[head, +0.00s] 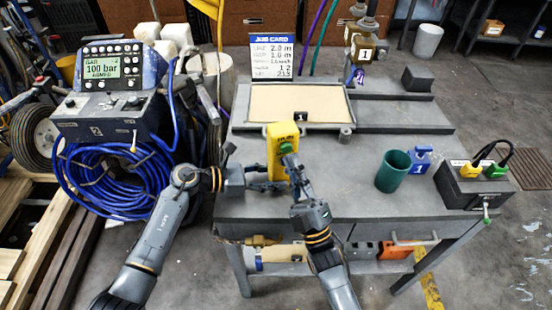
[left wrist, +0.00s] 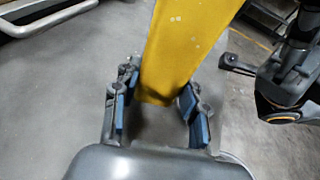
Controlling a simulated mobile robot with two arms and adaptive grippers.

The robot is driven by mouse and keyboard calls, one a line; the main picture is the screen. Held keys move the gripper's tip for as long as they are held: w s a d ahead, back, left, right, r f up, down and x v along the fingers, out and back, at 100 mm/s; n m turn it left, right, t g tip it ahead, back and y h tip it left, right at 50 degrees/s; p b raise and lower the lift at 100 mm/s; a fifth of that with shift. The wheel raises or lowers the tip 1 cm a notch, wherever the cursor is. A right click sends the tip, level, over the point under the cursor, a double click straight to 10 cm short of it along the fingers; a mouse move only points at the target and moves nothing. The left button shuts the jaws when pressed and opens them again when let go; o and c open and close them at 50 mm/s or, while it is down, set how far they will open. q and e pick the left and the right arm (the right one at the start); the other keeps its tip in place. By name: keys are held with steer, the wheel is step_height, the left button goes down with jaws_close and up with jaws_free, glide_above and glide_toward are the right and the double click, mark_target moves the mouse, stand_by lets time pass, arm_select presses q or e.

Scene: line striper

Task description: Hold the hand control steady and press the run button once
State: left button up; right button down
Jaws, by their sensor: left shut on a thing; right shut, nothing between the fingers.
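The yellow hand control (head: 274,160) stands upright above the front part of the grey workbench, with a green button (head: 286,147) near its top. My left gripper (head: 275,183) is shut on its lower part from the left. In the left wrist view the yellow body (left wrist: 180,50) of the control sits between the blue finger pads of the left gripper (left wrist: 160,110). My right gripper (head: 289,158) is shut and empty, its tips just below or at the green button. I cannot tell whether they touch it. The right fingers hide part of the control's face.
The workbench (head: 350,190) carries a framed sand-coloured tray (head: 300,107) behind the control. A green cup (head: 392,172), a blue block (head: 420,158) and a dark box (head: 470,185) with yellow and green connectors stand to the right. A console (head: 110,90) reading 100 bar stands left.

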arm_select(q)
steer(key=shift+f, duration=0.1)
arm_select(e)
steer(key=shift+w, duration=0.1)
stand_by(0.4)
steer(key=shift+w+a, duration=0.15)
steer(key=shift+w, duration=0.2)
